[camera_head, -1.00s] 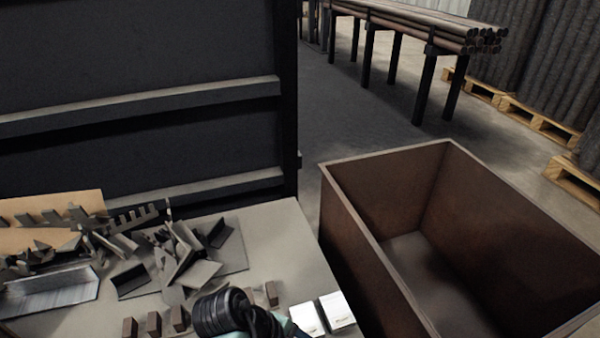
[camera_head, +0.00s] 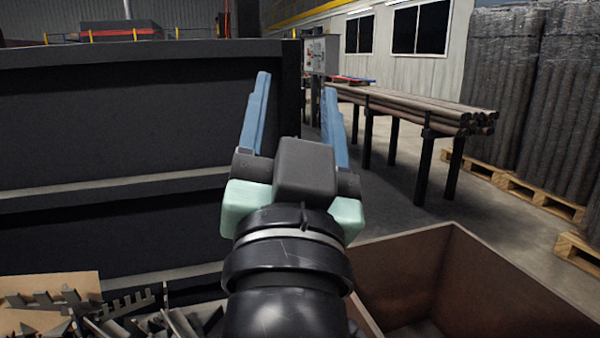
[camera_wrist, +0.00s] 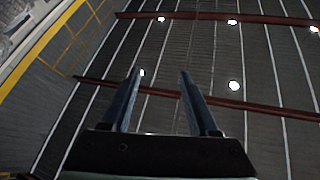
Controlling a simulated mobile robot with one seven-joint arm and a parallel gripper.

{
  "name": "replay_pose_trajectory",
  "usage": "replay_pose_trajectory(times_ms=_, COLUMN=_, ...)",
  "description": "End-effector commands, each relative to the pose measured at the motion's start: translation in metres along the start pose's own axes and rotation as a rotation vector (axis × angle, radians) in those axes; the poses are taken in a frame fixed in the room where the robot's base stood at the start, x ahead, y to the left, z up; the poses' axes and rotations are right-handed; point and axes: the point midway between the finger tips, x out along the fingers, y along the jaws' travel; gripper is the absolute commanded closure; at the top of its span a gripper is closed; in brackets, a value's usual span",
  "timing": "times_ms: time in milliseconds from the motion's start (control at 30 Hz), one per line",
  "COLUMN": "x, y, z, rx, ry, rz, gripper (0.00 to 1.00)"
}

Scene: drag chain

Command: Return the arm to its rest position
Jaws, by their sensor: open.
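My gripper (camera_head: 296,95) is raised in the middle of the head view, its two blue fingers pointing up and spread apart with nothing between them. In the wrist view my gripper (camera_wrist: 158,75) is also open and empty, with the ceiling behind it. My black wrist and forearm rise from the bottom edge of the head view, in front of the dark panel and part of the brown bin.
A brown open bin (camera_head: 455,245) stands at lower right. A table with several metal brackets (camera_head: 120,310) is at lower left, before a tall dark panel (camera_head: 110,125). A rack of pipes (camera_head: 420,115) and bundled rods on pallets (camera_head: 535,195) stand behind.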

Motion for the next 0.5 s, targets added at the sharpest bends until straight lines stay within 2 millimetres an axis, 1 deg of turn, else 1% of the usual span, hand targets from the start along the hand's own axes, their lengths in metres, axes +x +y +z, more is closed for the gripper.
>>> replay_pose_trajectory(times_ms=33, x=-0.01, y=-0.007, z=-0.039, rx=-0.083, ry=0.112, rz=-0.029, gripper=0.4)
replay_pose_trajectory(times_ms=67, x=-0.017, y=-0.012, z=-0.06, rx=-0.138, ry=0.178, rz=-0.043, gripper=0.4)
replay_pose_trajectory(times_ms=100, x=-0.029, y=-0.018, z=-0.088, rx=-0.211, ry=0.268, rz=-0.056, gripper=0.4)
replay_pose_trajectory(times_ms=133, x=-0.038, y=-0.022, z=-0.109, rx=-0.266, ry=0.337, rz=-0.059, gripper=0.4)
replay_pose_trajectory(times_ms=167, x=-0.022, y=-0.027, z=-0.124, rx=-0.259, ry=0.318, rz=-0.059, gripper=0.4)
replay_pose_trajectory(times_ms=200, x=-0.012, y=-0.031, z=-0.135, rx=-0.255, ry=0.307, rz=-0.059, gripper=0.4)
replay_pose_trajectory(times_ms=500, x=0.034, y=-0.052, z=-0.211, rx=-0.252, ry=0.3, rz=-0.059, gripper=0.4)
